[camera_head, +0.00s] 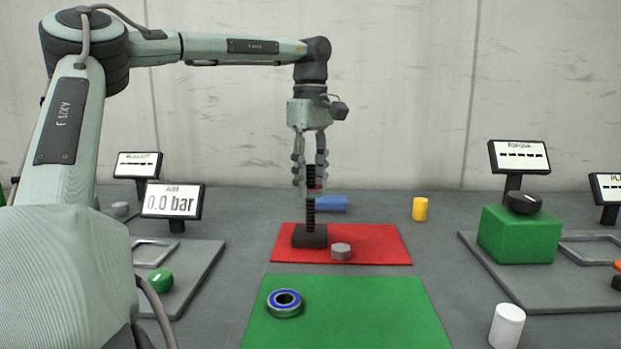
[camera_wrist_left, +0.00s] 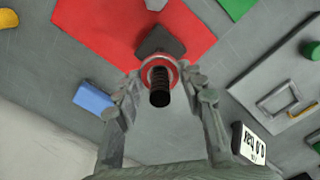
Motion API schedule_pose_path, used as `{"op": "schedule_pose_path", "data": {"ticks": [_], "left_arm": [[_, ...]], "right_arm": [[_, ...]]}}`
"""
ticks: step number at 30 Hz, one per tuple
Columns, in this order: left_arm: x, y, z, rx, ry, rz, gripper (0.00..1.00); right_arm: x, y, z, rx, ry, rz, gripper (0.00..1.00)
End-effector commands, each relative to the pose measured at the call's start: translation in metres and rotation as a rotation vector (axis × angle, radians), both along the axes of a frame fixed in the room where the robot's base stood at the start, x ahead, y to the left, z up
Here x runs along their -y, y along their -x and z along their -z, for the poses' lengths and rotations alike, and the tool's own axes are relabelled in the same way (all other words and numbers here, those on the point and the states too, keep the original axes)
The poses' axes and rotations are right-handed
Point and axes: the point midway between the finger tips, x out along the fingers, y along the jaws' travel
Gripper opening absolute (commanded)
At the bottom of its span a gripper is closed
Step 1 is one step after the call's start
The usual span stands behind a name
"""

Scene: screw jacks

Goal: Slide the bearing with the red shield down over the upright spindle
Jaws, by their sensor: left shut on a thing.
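The upright spindle (camera_head: 310,216) is black and threaded and stands on a dark square base (camera_head: 310,238) on the red mat. My left gripper (camera_head: 311,186) points down over it and is shut on the bearing with the red shield (camera_wrist_left: 173,70). In the left wrist view the red ring is around the spindle (camera_wrist_left: 160,96), whose top sticks up through it between the fingers. In the head view the bearing (camera_head: 314,190) is on the upper part of the spindle, well above the base, mostly hidden by the fingers. My right gripper is not in view.
A blue-shielded bearing (camera_head: 285,311) lies on the green mat (camera_head: 350,318). A grey cylinder (camera_head: 341,252) sits on the red mat (camera_head: 385,248), close to the base. A blue block (camera_head: 332,204) lies behind, a yellow cylinder (camera_head: 420,209) to the right. Display stations stand at both sides.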

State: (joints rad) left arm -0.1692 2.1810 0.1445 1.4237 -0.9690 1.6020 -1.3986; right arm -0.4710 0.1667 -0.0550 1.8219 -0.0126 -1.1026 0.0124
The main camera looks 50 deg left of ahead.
Motion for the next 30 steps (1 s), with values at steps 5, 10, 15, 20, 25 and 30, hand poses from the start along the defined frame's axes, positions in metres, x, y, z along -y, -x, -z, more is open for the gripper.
{"op": "schedule_pose_path", "data": {"ticks": [5, 10, 15, 20, 25, 30], "left_arm": [[0.000, 0.000, 0.000, 0.000, 0.000, 0.000, 0.55], [0.000, 0.000, 0.000, 0.000, 0.000, 0.000, 0.63], [0.000, 0.000, 0.000, 0.000, 0.000, 0.000, 0.63], [0.000, 0.000, -0.012, 0.001, -0.001, 0.000, 0.63], [0.000, -0.001, -0.045, 0.003, -0.003, -0.002, 0.63], [0.000, -0.001, -0.081, 0.002, -0.002, -0.002, 0.63]], "right_arm": [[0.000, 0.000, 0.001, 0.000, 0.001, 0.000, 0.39], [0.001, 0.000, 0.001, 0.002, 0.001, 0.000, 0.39], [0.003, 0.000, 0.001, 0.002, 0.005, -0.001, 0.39], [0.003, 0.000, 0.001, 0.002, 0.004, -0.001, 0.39], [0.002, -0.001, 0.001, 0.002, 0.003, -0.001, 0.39], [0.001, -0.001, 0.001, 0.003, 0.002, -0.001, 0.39]]}}
